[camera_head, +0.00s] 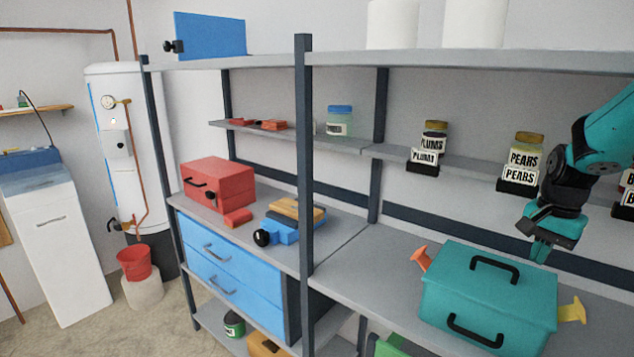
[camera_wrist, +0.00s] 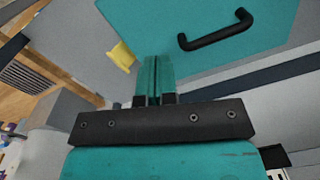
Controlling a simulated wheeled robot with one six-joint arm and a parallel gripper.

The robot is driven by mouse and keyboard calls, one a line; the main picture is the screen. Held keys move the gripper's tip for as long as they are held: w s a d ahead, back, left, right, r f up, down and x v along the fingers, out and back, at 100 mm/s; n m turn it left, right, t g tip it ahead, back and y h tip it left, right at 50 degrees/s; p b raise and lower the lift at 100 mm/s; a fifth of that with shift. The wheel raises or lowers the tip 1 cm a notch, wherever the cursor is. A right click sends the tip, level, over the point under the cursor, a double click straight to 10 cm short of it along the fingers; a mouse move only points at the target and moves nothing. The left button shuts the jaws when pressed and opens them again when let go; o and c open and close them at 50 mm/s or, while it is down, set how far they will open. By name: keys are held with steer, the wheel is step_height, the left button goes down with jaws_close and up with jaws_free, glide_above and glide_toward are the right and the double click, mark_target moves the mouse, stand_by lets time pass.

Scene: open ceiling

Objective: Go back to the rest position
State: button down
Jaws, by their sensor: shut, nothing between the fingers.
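My gripper (camera_head: 541,252) hangs from the teal and black arm at the right of the head view, fingers pointing down. It is just above and behind the right part of a teal toolbox (camera_head: 487,312) with black handles. In the wrist view my gripper's teal fingers (camera_wrist: 153,62) are pressed together with nothing between them. The toolbox lid (camera_wrist: 165,22) fills the top of that view, with its black handle to the right of the fingertips. I cannot tell whether the fingers touch the box.
The toolbox stands on a grey shelf (camera_head: 370,262), with an orange item (camera_head: 421,258) and a yellow item (camera_head: 572,311) beside it. Jars of plums (camera_head: 433,140) and pears (camera_head: 525,152) stand on the back shelf near my arm. A dark post (camera_head: 304,160) and a red box (camera_head: 217,184) are further left.

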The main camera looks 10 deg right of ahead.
steer(key=s+a+r+n+y, duration=0.15)
steer(key=a+n, duration=0.25)
steer(key=a, duration=0.5)
steer(key=s+a+r+n, duration=0.2)
steer(key=a+r+n, duration=0.1)
steer(key=a, duration=0.5)
steer(key=s+a+r+n+y, duration=0.15)
steer(key=a+n, duration=0.25)
steer(key=a, duration=0.5)
steer(key=s+a+r+n, duration=0.1)
steer(key=s+a+n, duration=0.8)
steer(key=s, duration=0.5)
steer(key=a, duration=0.2)
steer(key=shift+s+a+r+g+y, duration=0.15)
steer(key=shift+a+g+y, duration=0.15)
steer(key=shift+y, duration=0.1)
